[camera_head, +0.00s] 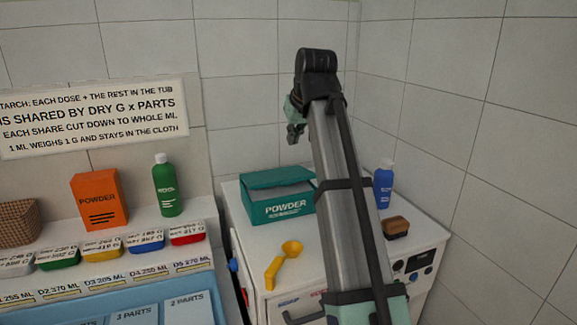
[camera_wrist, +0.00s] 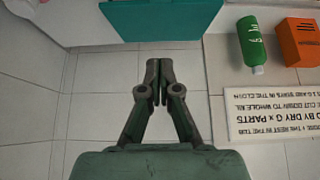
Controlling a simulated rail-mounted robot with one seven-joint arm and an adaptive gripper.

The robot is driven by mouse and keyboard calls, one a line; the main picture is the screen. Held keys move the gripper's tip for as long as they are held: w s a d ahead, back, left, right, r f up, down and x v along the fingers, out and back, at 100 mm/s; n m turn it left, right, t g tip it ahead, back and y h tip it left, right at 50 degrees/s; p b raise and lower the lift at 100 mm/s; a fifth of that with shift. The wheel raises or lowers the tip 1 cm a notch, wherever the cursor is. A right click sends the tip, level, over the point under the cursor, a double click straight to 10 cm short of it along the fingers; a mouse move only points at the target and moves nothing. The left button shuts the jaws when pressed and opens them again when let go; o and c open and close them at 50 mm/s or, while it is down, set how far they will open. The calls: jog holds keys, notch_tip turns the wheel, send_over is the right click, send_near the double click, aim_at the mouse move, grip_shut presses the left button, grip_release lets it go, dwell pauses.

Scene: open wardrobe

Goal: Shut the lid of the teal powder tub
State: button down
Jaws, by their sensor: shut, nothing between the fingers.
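The teal powder tub (camera_head: 278,211) stands on the white machine top, with its printed front facing me in the head view. Its teal lid (camera_head: 273,177) is raised at the back, and a pale inside shows below it. The wrist view shows a broad teal panel of the tub (camera_wrist: 160,20) at the top edge; I cannot tell how much of it is lid. My gripper (camera_head: 294,136) is up above and behind the tub, near the tiled wall. In the wrist view my gripper (camera_wrist: 159,66) has its fingertips together, empty, apart from the teal panel.
A yellow scoop (camera_head: 284,262) lies in front of the tub. A blue bottle (camera_head: 384,185) and a brown brush-like block (camera_head: 396,227) stand to the right, beyond my arm. A green bottle (camera_head: 167,186) and orange powder box (camera_head: 99,200) stand on the left counter. Tiled walls close off the corner.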

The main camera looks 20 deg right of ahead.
jog(key=p, duration=0.3)
send_over(286, 180)
jog(key=f, duration=0.6)
jog(key=s+f, duration=0.1)
jog(key=f, duration=0.2)
jog(key=shift+s+f+p, duration=0.2)
jog(key=shift+f+p, duration=0.1)
jog(key=shift+f, duration=0.25)
jog(key=shift+s+f+p, duration=0.2)
jog(key=shift+f+p, duration=0.1)
jog(key=shift+f, duration=0.2)
jog(key=shift+d+f, duration=0.1)
jog(key=shift+f, duration=0.65)
